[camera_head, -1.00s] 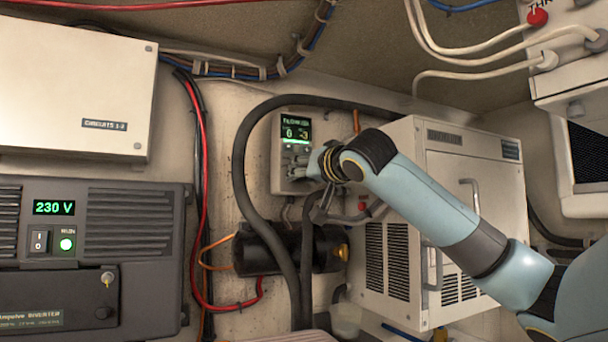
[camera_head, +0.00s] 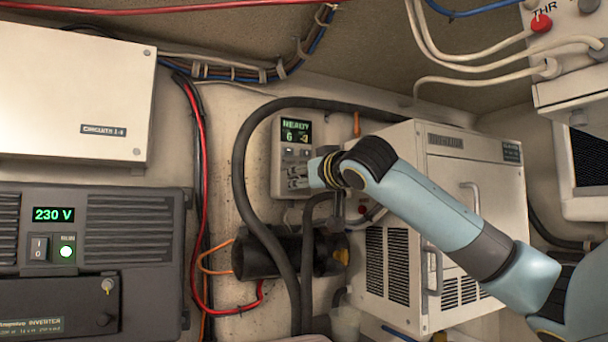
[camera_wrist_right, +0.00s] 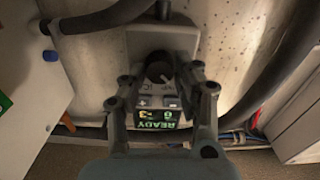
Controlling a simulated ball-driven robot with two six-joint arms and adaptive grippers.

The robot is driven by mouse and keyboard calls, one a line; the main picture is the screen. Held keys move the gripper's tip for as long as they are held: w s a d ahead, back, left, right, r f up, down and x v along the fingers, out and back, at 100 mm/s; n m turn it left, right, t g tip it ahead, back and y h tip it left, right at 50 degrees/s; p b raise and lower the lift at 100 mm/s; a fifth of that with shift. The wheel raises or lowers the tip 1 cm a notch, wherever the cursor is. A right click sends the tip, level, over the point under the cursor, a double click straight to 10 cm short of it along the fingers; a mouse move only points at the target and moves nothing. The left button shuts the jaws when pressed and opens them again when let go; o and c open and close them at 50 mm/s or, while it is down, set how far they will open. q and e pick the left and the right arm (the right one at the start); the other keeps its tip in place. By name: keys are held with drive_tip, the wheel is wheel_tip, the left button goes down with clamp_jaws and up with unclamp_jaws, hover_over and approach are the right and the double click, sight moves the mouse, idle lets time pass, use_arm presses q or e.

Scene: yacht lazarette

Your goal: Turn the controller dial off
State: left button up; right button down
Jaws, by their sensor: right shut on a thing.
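The controller (camera_head: 280,152) is a pale upright box on the back wall with a small green-lit display (camera_head: 296,131) at its top, which reads READY. The controller also shows upside down in the right wrist view (camera_wrist_right: 150,40). Its round black dial (camera_wrist_right: 158,68) sits on the face beyond the display and buttons. My right gripper (camera_head: 297,178) reaches in from the right to the lower part of the controller. In the right wrist view its fingers are on both sides of the dial, shut on it. In the head view the gripper hides the dial. My left gripper is out of view.
A white louvred cabinet (camera_head: 465,165) stands close to the right of the controller, behind my right arm. A thick black hose (camera_head: 240,165) loops around the controller's left. A black cylinder (camera_head: 262,258) lies below. An inverter (camera_head: 140,235) reading 230 V is at left.

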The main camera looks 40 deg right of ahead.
sight(296, 136)
drive_tip(key=shift+n+p, duration=1.05)
drive_tip(key=shift+n, duration=1.25)
drive_tip(key=c, duration=1)
unclamp_jaws()
drive_tip(key=shift+o, duration=0.2)
wheel_tip(296, 136, up, 10)
